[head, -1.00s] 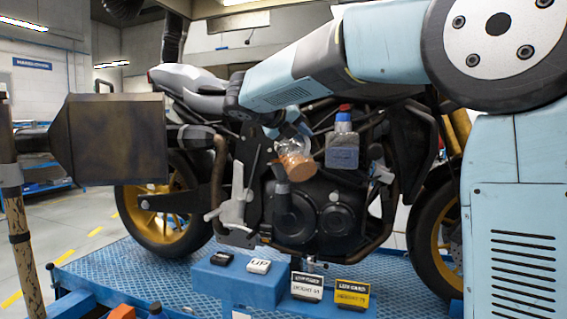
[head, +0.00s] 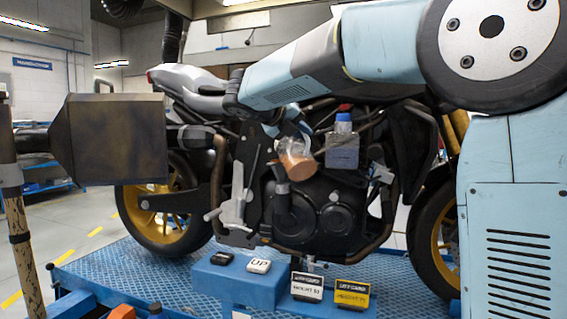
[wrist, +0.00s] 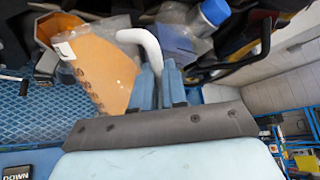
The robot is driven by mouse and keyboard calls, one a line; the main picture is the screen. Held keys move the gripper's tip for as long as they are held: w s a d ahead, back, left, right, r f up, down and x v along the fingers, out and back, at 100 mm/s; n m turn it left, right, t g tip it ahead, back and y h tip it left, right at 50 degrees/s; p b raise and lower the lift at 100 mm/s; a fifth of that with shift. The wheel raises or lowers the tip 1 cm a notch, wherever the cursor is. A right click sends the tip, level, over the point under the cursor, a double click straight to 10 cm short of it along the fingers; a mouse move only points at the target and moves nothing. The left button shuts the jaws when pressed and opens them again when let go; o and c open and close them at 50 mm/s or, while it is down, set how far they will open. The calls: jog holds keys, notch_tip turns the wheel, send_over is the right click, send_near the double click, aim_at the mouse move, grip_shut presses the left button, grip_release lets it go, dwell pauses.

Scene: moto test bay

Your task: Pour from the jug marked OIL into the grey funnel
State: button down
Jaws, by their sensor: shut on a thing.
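A clear jug (head: 296,168) with orange-brown liquid hangs tilted in front of the motorcycle engine in the head view. In the wrist view the jug (wrist: 100,68) is large, with dark lettering on its side that I cannot read fully. Its white handle (wrist: 146,42) runs to my gripper (wrist: 159,78), whose fingers are shut on it. In the head view my gripper (head: 298,131) is just above the jug. A dark grey upright piece (head: 282,198), possibly the funnel, stands on the engine below the jug. I see no stream of liquid.
A clear container with a blue cap (head: 343,148) is right of the jug, near a red cap (head: 345,107). The motorcycle stands on a blue platform (head: 120,268). A blue control box (head: 238,284) and small signs stand in front. A large dark box (head: 110,140) is at left.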

aim_at(297, 146)
jog(key=shift+w+a+r+n+g, duration=0.2)
jog(key=shift+w+r+n+g, duration=0.35)
jog(key=shift+r, duration=0.25)
jog(key=shift+w+a+r+n+g, duration=0.2)
jog(key=shift+w+r+n+g, duration=0.15)
jog(key=shift+w+r, duration=0.35)
dwell(6.5)
